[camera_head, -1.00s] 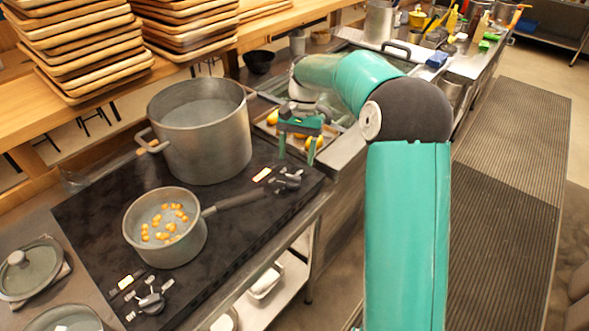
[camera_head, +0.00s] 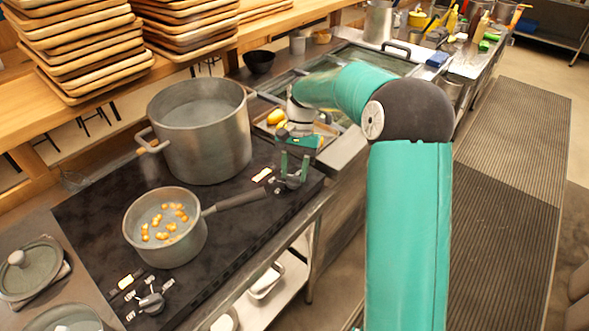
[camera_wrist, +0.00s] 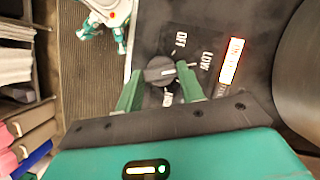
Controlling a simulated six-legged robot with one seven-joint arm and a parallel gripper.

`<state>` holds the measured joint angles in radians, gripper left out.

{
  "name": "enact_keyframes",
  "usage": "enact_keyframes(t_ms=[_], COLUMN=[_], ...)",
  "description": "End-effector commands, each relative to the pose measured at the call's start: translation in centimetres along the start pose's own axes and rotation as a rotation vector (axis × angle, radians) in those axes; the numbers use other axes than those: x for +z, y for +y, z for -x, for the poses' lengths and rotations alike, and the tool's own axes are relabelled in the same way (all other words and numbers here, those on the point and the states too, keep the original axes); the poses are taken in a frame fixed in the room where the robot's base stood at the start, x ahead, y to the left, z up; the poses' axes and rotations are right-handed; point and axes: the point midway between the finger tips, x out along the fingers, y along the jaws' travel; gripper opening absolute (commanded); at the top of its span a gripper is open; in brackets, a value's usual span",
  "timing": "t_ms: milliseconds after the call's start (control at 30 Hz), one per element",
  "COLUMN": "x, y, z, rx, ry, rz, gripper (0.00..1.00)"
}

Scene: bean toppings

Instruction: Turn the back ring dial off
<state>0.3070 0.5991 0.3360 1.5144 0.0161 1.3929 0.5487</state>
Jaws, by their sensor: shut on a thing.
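The dial (camera_head: 289,183) at the far right end of the black cooktop (camera_head: 240,228) is partly hidden by my gripper (camera_head: 294,172). In the wrist view my gripper (camera_wrist: 160,71) has its two green fingers on either side of the dark dial (camera_wrist: 159,69) and is shut on it. The labels OFF, LOW and HIGH stand around the dial. Its pale mark points to the right in that view, away from OFF. A lit orange-white indicator (camera_wrist: 232,60) is beside LOW. A second dial (camera_head: 151,303) is at the near left end of the cooktop.
A large pot (camera_head: 202,135) stands at the cooktop's back. A saucepan (camera_head: 166,238) with yellow pieces stands in front, its handle (camera_head: 240,201) reaching toward the gripped dial. A tray (camera_head: 327,130) with yellow items lies behind my gripper. The floor at right is clear.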

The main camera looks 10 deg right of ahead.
Motion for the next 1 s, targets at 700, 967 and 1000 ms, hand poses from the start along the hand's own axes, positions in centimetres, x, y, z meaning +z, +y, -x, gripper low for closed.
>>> enact_keyframes(t_ms=[700, 967, 1000], x=[0.08, 0.13, 0.15], y=[-0.42, -0.55, -0.57], z=[0.03, 0.01, 0.01], rx=[0.144, 0.226, 0.236], ry=[0.001, 0.002, 0.002], rz=[0.346, 0.543, 0.568], gripper=[0.15, 0.15, 0.15])
